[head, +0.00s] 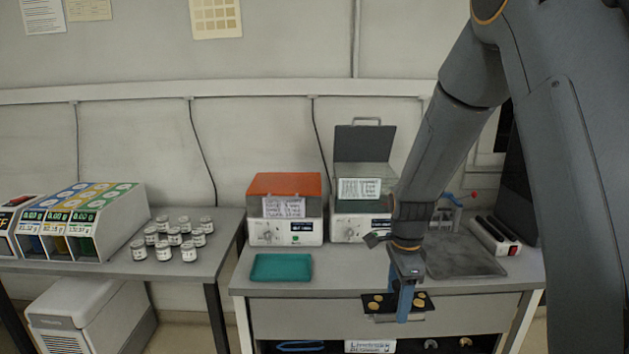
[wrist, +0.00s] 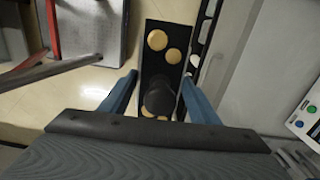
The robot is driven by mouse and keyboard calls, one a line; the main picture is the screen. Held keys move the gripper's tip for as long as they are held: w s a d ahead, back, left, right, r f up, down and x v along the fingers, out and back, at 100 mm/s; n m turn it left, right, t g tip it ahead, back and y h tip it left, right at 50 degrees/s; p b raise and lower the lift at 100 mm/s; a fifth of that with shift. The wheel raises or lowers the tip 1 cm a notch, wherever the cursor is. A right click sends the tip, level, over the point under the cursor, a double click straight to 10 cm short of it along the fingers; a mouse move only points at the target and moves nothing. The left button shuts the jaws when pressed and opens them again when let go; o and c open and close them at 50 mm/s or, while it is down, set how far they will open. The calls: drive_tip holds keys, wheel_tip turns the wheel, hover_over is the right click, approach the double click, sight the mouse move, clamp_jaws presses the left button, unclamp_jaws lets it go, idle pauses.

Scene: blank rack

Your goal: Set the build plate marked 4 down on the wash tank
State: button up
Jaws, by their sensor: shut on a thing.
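My gripper (head: 404,305) is shut on the dark knob of a black build plate (head: 424,301) with tan round pieces on it. The plate is held in the air at the bench's front edge. In the wrist view, the build plate (wrist: 152,65) extends ahead between the blue fingers of my gripper (wrist: 158,97). No number can be read on it. Two white-based units stand at the back of the bench: one with an orange cover (head: 284,184), shut, and one with a grey lid raised (head: 365,143). Their labels are too blurred to tell which is the wash tank.
A teal tray (head: 281,267) lies on the bench, left of the arm. A grey tray (head: 464,256) lies to the right. A left table holds several small jars (head: 175,240) and a dispenser unit (head: 95,225). Bench surface between the trays is partly clear.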

drive_tip(key=shift+w+f+n, duration=0.25)
drive_tip(key=shift+f+n, duration=0.05)
drive_tip(key=shift+f, duration=0.05)
drive_tip(key=f+n, duration=0.2)
drive_tip(key=shift+s+n, duration=0.2)
drive_tip(key=shift+n, duration=0.1)
wheel_tip(320, 180, down, 10)
drive_tip(key=s+n, duration=0.3)
drive_tip(key=n, duration=1.1)
drive_tip(key=shift+a+f, duration=0.15)
drive_tip(key=shift+a, duration=0.15)
